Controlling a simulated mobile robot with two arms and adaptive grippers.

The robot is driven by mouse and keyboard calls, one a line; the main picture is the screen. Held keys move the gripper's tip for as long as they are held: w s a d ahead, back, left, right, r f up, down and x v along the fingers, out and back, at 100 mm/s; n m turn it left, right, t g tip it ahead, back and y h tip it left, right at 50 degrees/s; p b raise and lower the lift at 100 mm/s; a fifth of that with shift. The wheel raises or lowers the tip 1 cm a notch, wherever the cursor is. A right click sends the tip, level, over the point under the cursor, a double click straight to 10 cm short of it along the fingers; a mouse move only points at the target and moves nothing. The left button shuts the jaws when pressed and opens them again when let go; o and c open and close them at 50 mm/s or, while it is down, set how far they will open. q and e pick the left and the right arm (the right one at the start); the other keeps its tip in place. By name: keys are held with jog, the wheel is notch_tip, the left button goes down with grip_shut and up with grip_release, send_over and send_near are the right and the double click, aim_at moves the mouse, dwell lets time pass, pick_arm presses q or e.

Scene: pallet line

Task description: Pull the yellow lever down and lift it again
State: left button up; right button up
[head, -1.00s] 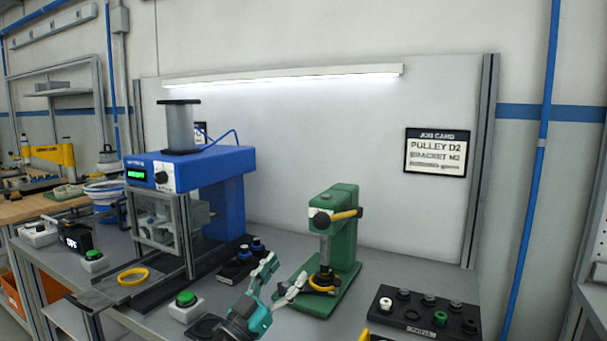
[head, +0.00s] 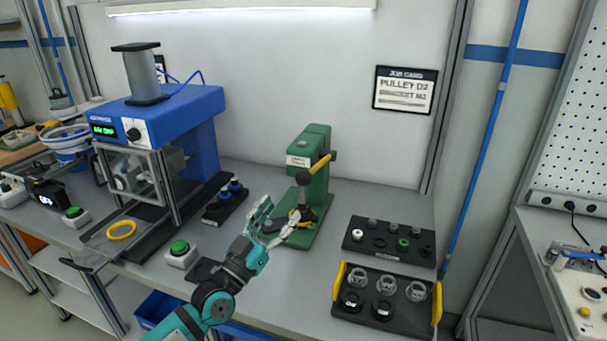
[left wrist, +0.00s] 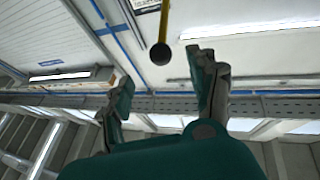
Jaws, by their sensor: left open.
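The green press (head: 316,190) stands on the bench. Its yellow lever (head: 321,165) slants from the press's right side toward the front and ends in a black ball knob (head: 306,177). In the left wrist view the yellow lever (left wrist: 164,22) comes down from the top, with its knob (left wrist: 160,54) between the lines of my fingers, near the tips. My left gripper (head: 281,213) is open and empty, in front of and below the knob in the head view. I see no contact with the lever. My right gripper is out of view.
A blue machine (head: 190,110) and a green button box (head: 180,254) stand left of my left arm. A black tray with small parts (head: 360,245) and a yellow-handled tray (head: 375,318) lie to the right. A dark part rack (head: 224,208) sits between the machines.

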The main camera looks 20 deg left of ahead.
aim_at(305, 180)
pick_arm(q)
jog(key=p+x, duration=0.1)
jog(key=x, duration=0.9)
jog(key=shift+w+r, duration=0.1)
jog(key=shift+w, duration=0.1)
grip_shut()
jog(key=shift+w, duration=0.1)
